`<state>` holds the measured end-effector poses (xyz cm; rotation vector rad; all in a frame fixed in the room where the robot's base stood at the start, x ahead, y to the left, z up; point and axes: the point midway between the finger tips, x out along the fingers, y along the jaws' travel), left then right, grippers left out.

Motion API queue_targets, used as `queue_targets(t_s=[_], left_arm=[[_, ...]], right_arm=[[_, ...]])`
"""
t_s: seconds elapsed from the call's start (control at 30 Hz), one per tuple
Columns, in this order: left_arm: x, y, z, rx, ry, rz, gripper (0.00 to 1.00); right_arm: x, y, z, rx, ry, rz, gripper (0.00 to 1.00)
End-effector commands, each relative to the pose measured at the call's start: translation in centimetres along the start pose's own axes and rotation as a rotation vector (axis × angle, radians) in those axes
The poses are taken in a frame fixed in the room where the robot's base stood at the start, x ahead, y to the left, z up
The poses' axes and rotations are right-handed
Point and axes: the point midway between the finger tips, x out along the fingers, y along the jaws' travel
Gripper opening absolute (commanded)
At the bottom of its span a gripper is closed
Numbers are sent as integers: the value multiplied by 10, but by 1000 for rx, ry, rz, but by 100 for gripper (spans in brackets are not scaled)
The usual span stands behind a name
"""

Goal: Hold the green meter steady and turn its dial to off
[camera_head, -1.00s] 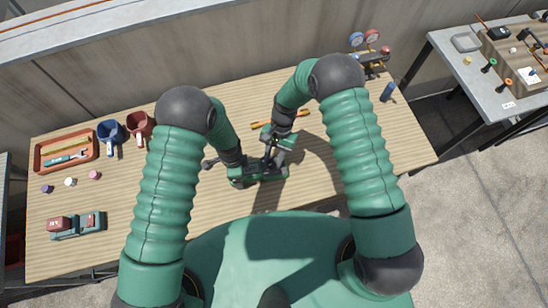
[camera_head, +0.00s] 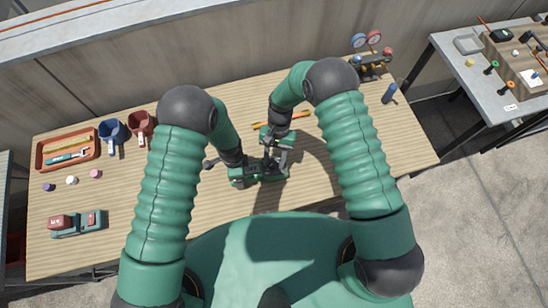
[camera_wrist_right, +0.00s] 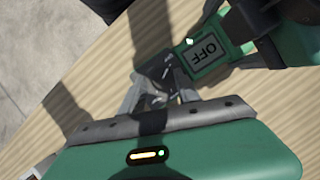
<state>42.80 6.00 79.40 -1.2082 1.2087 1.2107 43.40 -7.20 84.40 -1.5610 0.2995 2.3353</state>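The green meter (camera_head: 262,180) lies on the wooden bench in front of my body. In the right wrist view its display (camera_wrist_right: 205,53) reads OFF, upside down in the picture. My left gripper (camera_head: 241,171) is at the meter's left part; in the wrist view its dark jaws (camera_wrist_right: 272,28) straddle the green body and appear shut on it. My right gripper (camera_head: 277,168) is at the meter's right end. In the wrist view its grey fingers (camera_wrist_right: 155,76) converge beside the display at a dark part. The dial is hidden or not distinct, so its grip is unclear.
An orange-handled tool (camera_head: 282,121) lies behind the meter. A gauge set (camera_head: 370,62) stands back right.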

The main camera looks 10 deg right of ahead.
Motion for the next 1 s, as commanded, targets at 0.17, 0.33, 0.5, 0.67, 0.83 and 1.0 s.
queue_targets(t_s=[0.17,0.33,0.5,0.67,0.83,1.0], left_arm=[[0,-2,1,-4,0,-3,12],[0,-1,0,-2,1,-2,12],[0,0,-1,0,1,-1,12],[0,0,-1,0,1,0,12],[0,0,-1,1,1,0,12],[0,0,-1,1,1,0,12]], right_arm=[[0,0,0,1,-1,0,52],[0,-1,0,1,1,-2,52],[-12,-2,-2,1,5,-4,52],[-49,-2,-3,1,7,-5,52],[-91,-1,-2,1,4,-3,52],[-115,-1,-2,1,0,0,52]])
